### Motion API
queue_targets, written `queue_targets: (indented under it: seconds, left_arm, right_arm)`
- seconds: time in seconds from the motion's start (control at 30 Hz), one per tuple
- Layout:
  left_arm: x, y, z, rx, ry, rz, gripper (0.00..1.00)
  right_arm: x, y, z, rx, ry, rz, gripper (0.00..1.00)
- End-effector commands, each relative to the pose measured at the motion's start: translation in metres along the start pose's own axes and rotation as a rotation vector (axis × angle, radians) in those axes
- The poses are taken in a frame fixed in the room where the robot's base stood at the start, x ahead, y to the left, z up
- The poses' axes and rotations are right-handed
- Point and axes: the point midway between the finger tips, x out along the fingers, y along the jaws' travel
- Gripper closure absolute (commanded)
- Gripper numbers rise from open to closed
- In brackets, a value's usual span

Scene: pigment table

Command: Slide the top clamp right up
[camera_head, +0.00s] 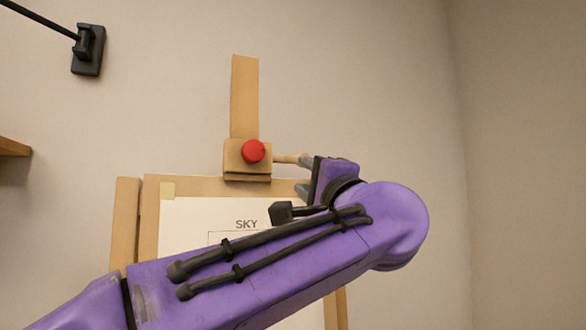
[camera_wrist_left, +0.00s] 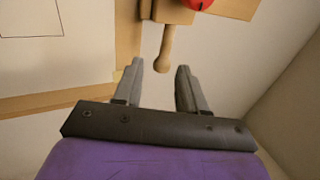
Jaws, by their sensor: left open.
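The top clamp (camera_head: 236,160) is a wooden block on the easel's upright mast (camera_head: 244,95), with a red knob (camera_head: 253,151) on its front and a wooden peg handle (camera_head: 287,159) sticking out to the right. It sits just above the top edge of the board. My left gripper (camera_head: 302,174) is beside the handle's free end. In the left wrist view the open fingers (camera_wrist_left: 158,85) stand on either side of the line of the handle (camera_wrist_left: 163,62), whose rounded tip is near the fingertips. I cannot tell whether they touch. My right gripper is not in view.
The easel's board (camera_head: 150,215) carries a white sheet (camera_head: 190,220) marked SKY. My purple left arm covers much of it. A black wall fitting (camera_head: 88,50) is at the upper left, and a wooden shelf edge (camera_head: 14,147) below it. The mast above the clamp is clear.

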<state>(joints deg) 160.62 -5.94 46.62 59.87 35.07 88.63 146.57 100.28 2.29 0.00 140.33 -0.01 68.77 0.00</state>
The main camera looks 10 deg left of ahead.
Motion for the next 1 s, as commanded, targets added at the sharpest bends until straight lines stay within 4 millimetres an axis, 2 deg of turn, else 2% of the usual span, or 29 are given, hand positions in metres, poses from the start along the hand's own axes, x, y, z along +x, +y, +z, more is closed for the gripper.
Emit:
queue_targets:
  seconds: [0.07, 0.17, 0.4, 0.6, 0.93, 0.97, 1.0]
  left_arm:
    - [0.002, -0.002, 0.001, -0.001, 0.0, -0.001, 0.59]
    - [0.015, -0.004, 0.001, 0.001, -0.002, 0.001, 0.59]
    - [0.07, -0.008, 0.0, 0.0, -0.001, 0.001, 0.59]
    - [0.1, -0.004, 0.0, 0.001, 0.0, 0.0, 0.59]
    - [0.105, -0.001, 0.0, 0.0, 0.001, -0.002, 0.59]
    - [0.105, -0.001, 0.0, 0.0, 0.001, -0.002, 0.66]
    - [0.105, -0.001, 0.0, 0.0, 0.001, -0.002, 0.79]
  right_arm:
    - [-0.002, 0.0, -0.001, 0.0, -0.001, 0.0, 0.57]
    - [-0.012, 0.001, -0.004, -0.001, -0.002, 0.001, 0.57]
    - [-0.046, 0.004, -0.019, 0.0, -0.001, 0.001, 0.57]
    - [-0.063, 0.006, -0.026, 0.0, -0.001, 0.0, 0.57]
    - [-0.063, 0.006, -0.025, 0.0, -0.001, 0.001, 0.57]
    - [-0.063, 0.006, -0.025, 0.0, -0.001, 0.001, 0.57]
    - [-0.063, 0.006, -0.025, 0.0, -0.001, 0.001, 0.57]
